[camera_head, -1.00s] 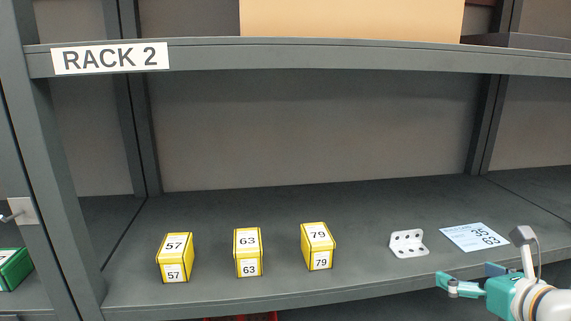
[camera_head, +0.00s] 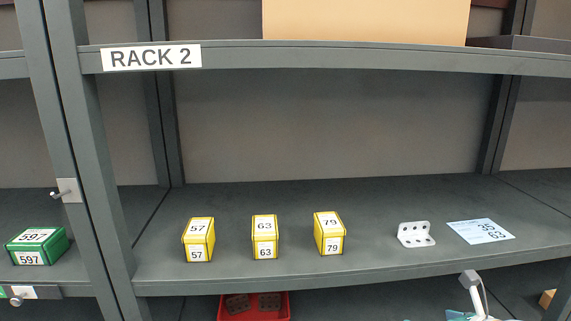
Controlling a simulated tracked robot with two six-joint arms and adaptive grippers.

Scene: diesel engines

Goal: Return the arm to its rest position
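My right arm shows only as a white and grey piece with a cable at the bottom edge, right of centre, below the front edge of the rack shelf (camera_head: 300,278). A sliver of teal beside it is cut off by the frame, so the fingers do not show. My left arm and gripper are not in view. Yellow boxes marked 57 (camera_head: 198,240), 63 (camera_head: 264,237) and 79 (camera_head: 329,233) stand upright on the shelf. A white perforated bracket (camera_head: 416,235) and a pale blue paper with numbers (camera_head: 481,231) lie to their right.
A RACK 2 label (camera_head: 151,57) is on the upper shelf beam, with a cardboard box (camera_head: 365,20) above. A grey post (camera_head: 95,160) divides off a green box marked 597 (camera_head: 37,246). A red bin (camera_head: 254,308) sits below. The shelf behind the boxes is clear.

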